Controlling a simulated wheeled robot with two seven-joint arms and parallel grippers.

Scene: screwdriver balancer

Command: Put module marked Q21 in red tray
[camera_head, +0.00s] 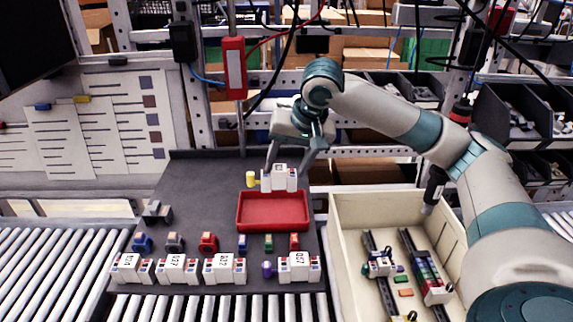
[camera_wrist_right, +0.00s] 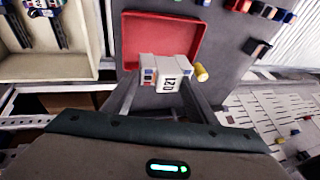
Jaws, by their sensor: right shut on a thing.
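The white module marked Q21 (camera_wrist_right: 172,74), with small blue and red parts at its ends, is between the fingers of my right gripper (camera_wrist_right: 160,96). My right gripper (camera_head: 287,164) is shut on it, at the back edge of the red tray (camera_head: 272,225). In the head view the module (camera_head: 279,179) appears upright just above the tray's back rim. In the wrist view it overlaps the near side of the tray (camera_wrist_right: 136,35). The tray's visible floor is empty. My left gripper is not in view.
A yellow cylinder (camera_head: 251,179) is beside the held module; I cannot tell if they touch. Several white modules (camera_head: 176,269) line the dark mat's front, with small coloured parts behind them. A cream bin (camera_head: 345,255) with rails stands right of the mat.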

